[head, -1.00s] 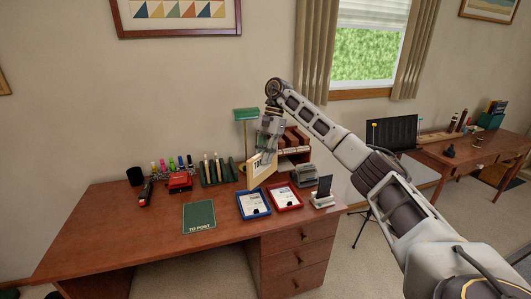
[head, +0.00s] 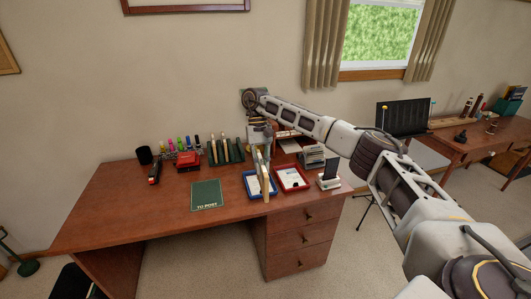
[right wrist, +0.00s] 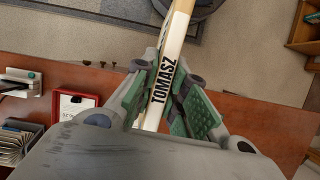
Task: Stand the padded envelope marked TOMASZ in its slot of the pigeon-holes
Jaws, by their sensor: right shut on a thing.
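The padded envelope marked TOMASZ (head: 265,182) hangs from my right gripper (head: 261,149) above the desk, seen nearly edge-on in the head view. In the right wrist view its narrow pale edge (right wrist: 177,32) bears the black name TOMASZ and sits between the two green-padded fingers of my right gripper (right wrist: 166,92), which are shut on it. Brown wooden pigeon-holes (head: 284,134) stand at the back of the desk, mostly hidden behind my right arm; their slots cannot be made out. My left gripper is out of view.
The desk (head: 130,205) holds a blue tray (head: 252,188), a red tray (head: 291,178), a phone on a stand (head: 329,174), a card file (head: 312,157), a green TO POST mat (head: 206,194) and a green rack (head: 238,152). The front left of the desk is clear.

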